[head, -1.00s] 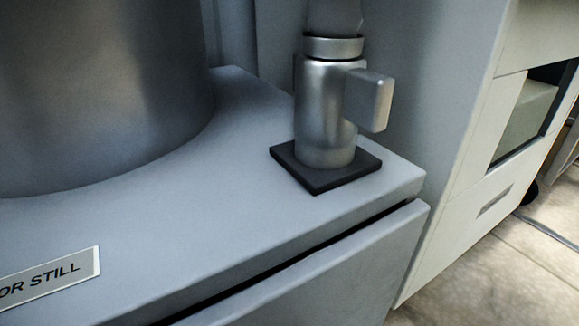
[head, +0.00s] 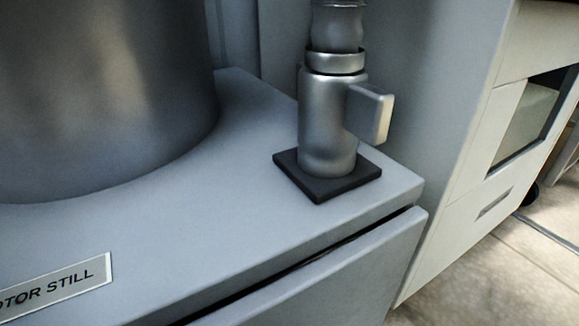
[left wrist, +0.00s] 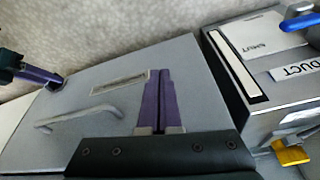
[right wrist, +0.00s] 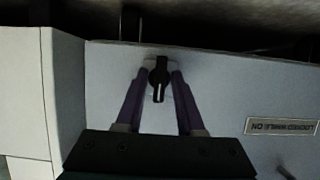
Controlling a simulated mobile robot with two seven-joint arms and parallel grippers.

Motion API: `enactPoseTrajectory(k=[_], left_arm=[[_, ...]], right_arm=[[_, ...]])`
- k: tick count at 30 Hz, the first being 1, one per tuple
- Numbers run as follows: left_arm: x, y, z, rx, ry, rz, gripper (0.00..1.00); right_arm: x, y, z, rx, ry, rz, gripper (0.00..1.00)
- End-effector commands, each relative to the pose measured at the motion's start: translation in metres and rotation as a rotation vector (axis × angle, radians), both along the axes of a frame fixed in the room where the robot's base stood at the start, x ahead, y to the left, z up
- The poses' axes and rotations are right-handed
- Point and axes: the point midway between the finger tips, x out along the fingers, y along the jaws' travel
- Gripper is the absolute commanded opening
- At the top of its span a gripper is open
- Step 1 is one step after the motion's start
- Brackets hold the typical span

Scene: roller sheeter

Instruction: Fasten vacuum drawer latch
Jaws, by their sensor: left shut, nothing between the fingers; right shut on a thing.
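The latch, a small black knob (right wrist: 158,80) with a pale line, sits on the light panel in the right wrist view. My right gripper (right wrist: 158,72) is shut on it, one purple finger on each side. The left wrist view shows the grey drawer front (left wrist: 105,145) with a bar handle (left wrist: 88,118) and a label plate. My left gripper (left wrist: 160,75) is shut and empty in front of this panel, its fingers together. My right gripper's purple fingers (left wrist: 40,76) also show at the panel's far left edge. Neither gripper shows in the head view.
The head view shows a metal drum (head: 100,90), a metal fitting (head: 328,120) on a black pad (head: 330,187), and a dark gap (head: 345,245) above the front panel. A unit with a blue lever (left wrist: 300,20) and a yellow part (left wrist: 291,153) stands right of the drawer.

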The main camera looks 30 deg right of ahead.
Motion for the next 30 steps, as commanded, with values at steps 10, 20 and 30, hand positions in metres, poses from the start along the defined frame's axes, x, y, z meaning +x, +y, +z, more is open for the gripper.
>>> enactPoseTrajectory(k=[10,20,30], left_arm=[[0.0,0.001,0.0,0.004,0.0,-0.003,0.0],[0.0,0.003,0.0,0.011,0.0,-0.007,0.0],[0.0,0.003,0.011,0.01,0.001,-0.006,0.0]], right_arm=[[0.0,0.0,0.0,-0.019,-0.004,0.0,0.0],[0.0,0.0,0.0,-0.018,-0.003,0.0,0.46],[-0.017,-0.001,0.01,-0.018,0.002,0.001,0.46]])
